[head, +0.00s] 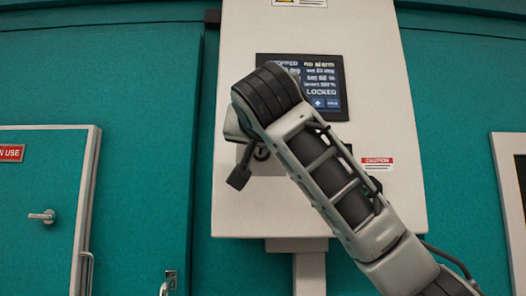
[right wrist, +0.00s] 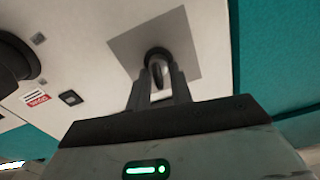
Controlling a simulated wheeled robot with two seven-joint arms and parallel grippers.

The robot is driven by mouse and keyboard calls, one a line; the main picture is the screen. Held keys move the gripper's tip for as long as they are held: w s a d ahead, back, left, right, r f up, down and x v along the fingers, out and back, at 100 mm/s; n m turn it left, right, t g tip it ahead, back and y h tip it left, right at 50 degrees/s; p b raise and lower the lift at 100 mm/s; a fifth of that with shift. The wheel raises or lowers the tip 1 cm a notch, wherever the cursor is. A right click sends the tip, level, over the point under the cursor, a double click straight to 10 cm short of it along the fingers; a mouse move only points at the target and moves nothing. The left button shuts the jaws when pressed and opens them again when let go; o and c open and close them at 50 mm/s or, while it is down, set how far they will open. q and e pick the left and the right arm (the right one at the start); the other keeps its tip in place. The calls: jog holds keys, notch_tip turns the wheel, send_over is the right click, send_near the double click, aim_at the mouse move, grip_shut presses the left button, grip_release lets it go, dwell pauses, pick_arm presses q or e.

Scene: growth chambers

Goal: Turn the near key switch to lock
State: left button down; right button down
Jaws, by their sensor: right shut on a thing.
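The key switch (right wrist: 157,56) shows in the right wrist view as a dark round collar with a pale metal key, on a grey square plate (right wrist: 185,40). My right gripper (right wrist: 158,80) is shut on the key, with one finger on each side of it. In the head view the switch (head: 261,153) is mostly behind my right wrist, low on the white control panel (head: 240,210). The key's exact angle is hard to tell. My left gripper is in neither view.
The panel's screen (head: 335,75) reads "LOCKED" and is partly covered by my arm. A red caution label (head: 377,162) is to the right. Teal walls flank the panel. A teal door with a lever handle (head: 42,216) is at the left.

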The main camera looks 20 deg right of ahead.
jog(key=n, duration=0.5)
jog(key=shift+a, duration=0.2)
jog(key=shift+n, duration=1.2)
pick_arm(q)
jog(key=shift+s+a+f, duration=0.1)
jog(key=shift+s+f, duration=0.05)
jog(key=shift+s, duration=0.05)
pick_arm(e)
jog(key=shift+a, duration=0.1)
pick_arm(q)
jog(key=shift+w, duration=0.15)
pick_arm(e)
jog(key=shift+n, duration=0.4)
jog(key=c, duration=1.6)
grip_release()
